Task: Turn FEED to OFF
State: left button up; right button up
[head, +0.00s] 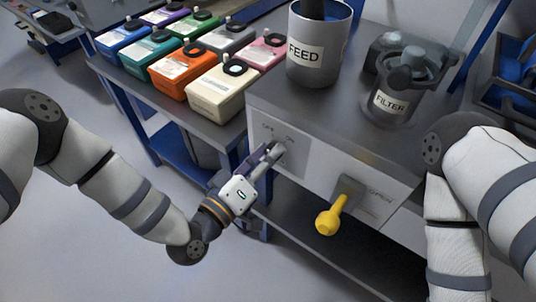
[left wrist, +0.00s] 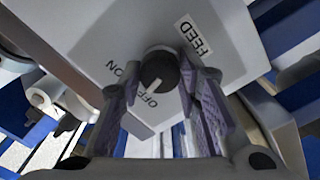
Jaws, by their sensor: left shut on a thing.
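The dark round FEED knob (left wrist: 159,68) sits on the pale front panel (left wrist: 235,40) in the left wrist view. The FEED label (left wrist: 193,36) is above it, with ON and OFF printed at its sides. A pale mark on the knob appears to lie on the OFF side. My left gripper (left wrist: 160,80) is shut on the knob, one purple-grey finger pad on each side. In the head view my left gripper (head: 272,152) reaches the left end of the machine front (head: 312,165) and mostly hides the knob. My right gripper is out of view.
A yellow-ended lever (head: 328,221) sticks out of the panel to the right, near the word OPEN. A grey FEED canister (head: 318,60) and a FILTER jar (head: 388,105) stand on top. Several coloured boxes stand on the bench (head: 205,120) at left.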

pick_arm(q)
jog(key=shift+f+n+b, duration=0.1)
jog(key=shift+n+b, duration=0.25)
jog(key=shift+n, duration=1.25)
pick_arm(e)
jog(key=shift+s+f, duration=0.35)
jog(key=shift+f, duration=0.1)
pick_arm(q)
jog(key=shift+n, duration=0.3)
jog(key=o, duration=1.1)
jog(key=shift+o, duration=0.2)
jog(key=v, duration=1.2)
jog(key=shift+s, duration=0.1)
